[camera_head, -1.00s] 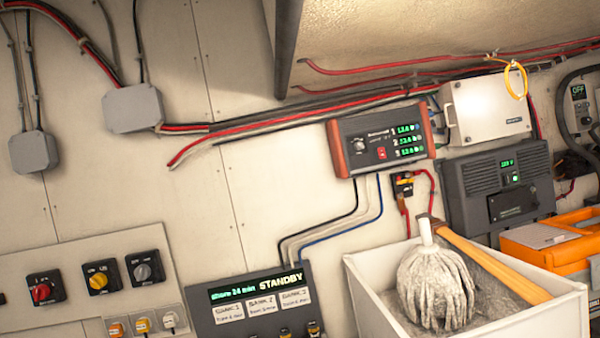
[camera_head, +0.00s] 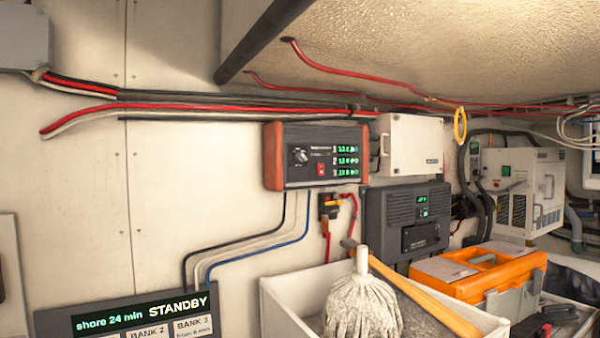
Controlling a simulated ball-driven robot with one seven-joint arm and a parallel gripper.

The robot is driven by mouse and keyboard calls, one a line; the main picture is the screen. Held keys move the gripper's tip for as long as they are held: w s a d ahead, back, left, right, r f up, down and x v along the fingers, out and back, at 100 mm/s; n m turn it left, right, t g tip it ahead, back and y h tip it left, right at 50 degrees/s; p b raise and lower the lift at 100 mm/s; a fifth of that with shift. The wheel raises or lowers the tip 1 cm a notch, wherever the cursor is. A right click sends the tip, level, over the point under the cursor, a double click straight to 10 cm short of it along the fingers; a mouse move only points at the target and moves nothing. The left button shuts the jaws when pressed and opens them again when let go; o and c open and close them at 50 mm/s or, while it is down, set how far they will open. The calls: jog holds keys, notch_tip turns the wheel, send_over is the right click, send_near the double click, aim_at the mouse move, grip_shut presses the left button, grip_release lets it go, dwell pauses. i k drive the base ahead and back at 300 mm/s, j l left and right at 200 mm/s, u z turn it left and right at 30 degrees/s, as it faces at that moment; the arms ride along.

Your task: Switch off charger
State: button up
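The charger appears to be the dark unit with red-brown end caps (camera_head: 316,155), fixed to the wall near the middle of the view. My gripper is not in the view.
A white bin (camera_head: 284,300) with a mop (camera_head: 362,305) and wooden handle stands below the charger. An orange toolbox (camera_head: 476,270) sits to its right. A STANDBY panel (camera_head: 130,318) is at lower left.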

aim_at(320, 167)
jog(key=i+l, duration=0.15)
jog(key=i, duration=0.3)
jog(key=i+l, duration=0.2)
jog(key=i, duration=0.25)
jog(key=i+l, duration=0.15)
jog(key=i, duration=0.3)
jog(key=i+l, duration=0.15)
jog(key=i, duration=0.25)
jog(key=l+z, duration=0.05)
